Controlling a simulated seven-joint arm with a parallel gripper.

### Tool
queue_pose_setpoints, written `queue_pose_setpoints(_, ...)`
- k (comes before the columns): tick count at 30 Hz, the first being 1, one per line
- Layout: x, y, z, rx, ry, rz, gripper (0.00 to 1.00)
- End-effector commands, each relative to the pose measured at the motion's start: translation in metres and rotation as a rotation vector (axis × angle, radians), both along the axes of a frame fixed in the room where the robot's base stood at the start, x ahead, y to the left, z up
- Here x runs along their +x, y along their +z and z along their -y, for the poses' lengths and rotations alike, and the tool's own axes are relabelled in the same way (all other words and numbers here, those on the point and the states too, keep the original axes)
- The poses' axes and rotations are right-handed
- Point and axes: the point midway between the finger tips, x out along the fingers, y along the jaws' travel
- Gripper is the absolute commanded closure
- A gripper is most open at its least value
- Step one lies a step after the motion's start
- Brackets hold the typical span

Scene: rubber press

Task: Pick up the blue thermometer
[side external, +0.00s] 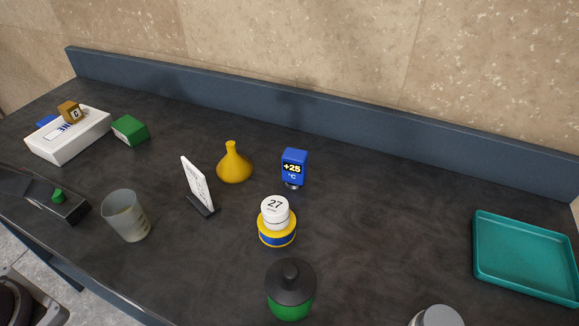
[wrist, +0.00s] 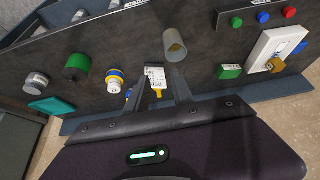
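The blue thermometer (side external: 293,167) stands upright on the dark counter in the side view, its display reading +25 °C. It is right of a yellow flask (side external: 235,163) and behind a white-capped jar on a yellow-and-blue container (side external: 277,236). In the wrist view, a small blue patch beside the left finger may be the thermometer, mostly hidden. My gripper (wrist: 157,78) shows in the wrist view with its two fingers apart and nothing held between them. It is above the counter, apart from the thermometer. The side view does not show my gripper.
A white sign (side external: 197,184) on a dark foot and a translucent cup (side external: 126,215) stand left of the thermometer. A black-topped green jar (side external: 290,291) is in front. A teal tray (side external: 481,263) lies far right. Counter between thermometer and tray is clear; a blue-grey backsplash (side external: 350,131) runs behind.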

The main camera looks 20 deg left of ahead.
Motion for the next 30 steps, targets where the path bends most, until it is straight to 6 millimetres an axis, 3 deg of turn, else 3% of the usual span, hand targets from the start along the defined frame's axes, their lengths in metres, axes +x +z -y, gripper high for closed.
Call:
queue_pose_setpoints(14, 0.0, 0.0, 0.0, 0.0, 0.0, 0.0, 0.71)
queue_pose_setpoints(19, 0.0, 0.0, 0.0, 0.0, 0.0, 0.0, 0.38)
queue_pose_setpoints(27, 0.0, 0.0, 0.0, 0.0, 0.001, -0.001, 0.38)
queue_pose_setpoints(30, 0.01, 0.003, 0.007, -0.046, 0.029, -0.041, 0.38)
